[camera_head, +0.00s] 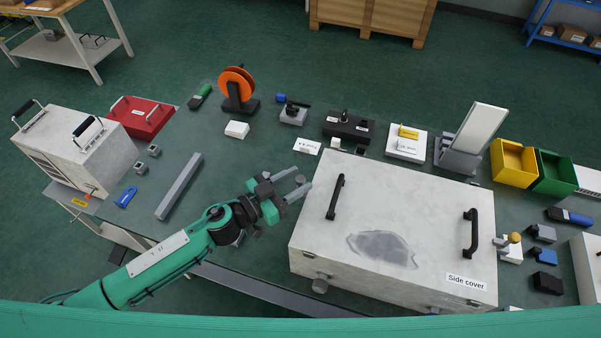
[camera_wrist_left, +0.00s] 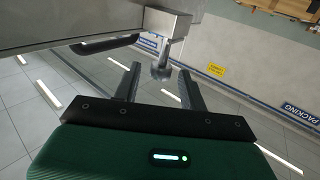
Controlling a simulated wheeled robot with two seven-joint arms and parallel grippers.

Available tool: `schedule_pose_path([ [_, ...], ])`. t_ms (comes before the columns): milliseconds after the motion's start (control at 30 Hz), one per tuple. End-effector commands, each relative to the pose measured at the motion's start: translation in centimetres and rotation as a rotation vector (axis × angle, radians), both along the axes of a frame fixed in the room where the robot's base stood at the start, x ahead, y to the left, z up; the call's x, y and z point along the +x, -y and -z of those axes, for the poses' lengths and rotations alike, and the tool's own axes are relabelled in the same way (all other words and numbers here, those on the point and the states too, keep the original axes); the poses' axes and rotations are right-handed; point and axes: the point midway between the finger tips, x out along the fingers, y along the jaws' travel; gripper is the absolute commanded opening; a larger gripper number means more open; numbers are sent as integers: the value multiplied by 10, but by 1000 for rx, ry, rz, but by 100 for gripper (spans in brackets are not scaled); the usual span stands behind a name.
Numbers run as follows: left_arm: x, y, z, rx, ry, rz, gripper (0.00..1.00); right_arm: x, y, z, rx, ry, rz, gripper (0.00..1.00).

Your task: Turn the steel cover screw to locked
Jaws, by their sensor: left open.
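The large pale box labelled Side cover (camera_head: 340,235) stands on the bench, with two black handles on its lid. A grey round-headed knob (camera_head: 320,286) sticks out low on its near side, towards the left. My left gripper (camera_head: 304,182) is open and empty beside the box's left edge, its fingers pointing right. In the left wrist view a steel round-ended piece (camera_wrist_left: 161,70) hangs below a metal block, seen between the open fingers (camera_wrist_left: 160,85). It appears beyond the fingertips, not gripped. I cannot tell whether it is the same knob, or its lock position. My right gripper is not in view.
A grey bar (camera_head: 179,186) lies left of my arm. A pale case (camera_head: 75,150) and a red box (camera_head: 142,115) stand further left. An orange reel (camera_head: 236,84) and several small devices line the back. Yellow (camera_head: 513,165) and green bins stand at the right.

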Motion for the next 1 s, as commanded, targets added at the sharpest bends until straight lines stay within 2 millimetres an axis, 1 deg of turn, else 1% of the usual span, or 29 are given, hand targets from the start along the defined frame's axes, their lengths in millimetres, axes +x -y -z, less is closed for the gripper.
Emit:
schedule_pose_path([
  [33, 4, 5, -2, -1, 1, 0, 42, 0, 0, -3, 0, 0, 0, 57],
  [200, 10, 14, 0, 0, 0, 0, 42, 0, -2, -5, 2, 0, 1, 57],
  [500, 11, 16, 0, 0, 0, 0, 42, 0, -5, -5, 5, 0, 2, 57],
  [533, 11, 16, 0, 0, 0, 0, 38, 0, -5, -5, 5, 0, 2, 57],
  [567, 11, 16, 0, 0, 0, 0, 32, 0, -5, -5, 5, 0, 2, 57],
  [700, 11, 16, 0, 0, 0, 0, 5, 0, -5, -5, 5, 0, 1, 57],
  [733, 11, 15, 0, 0, 0, 0, 0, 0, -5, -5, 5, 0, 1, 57],
  [1000, 11, 15, 0, 2, 1, 19, 0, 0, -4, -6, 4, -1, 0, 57],
])
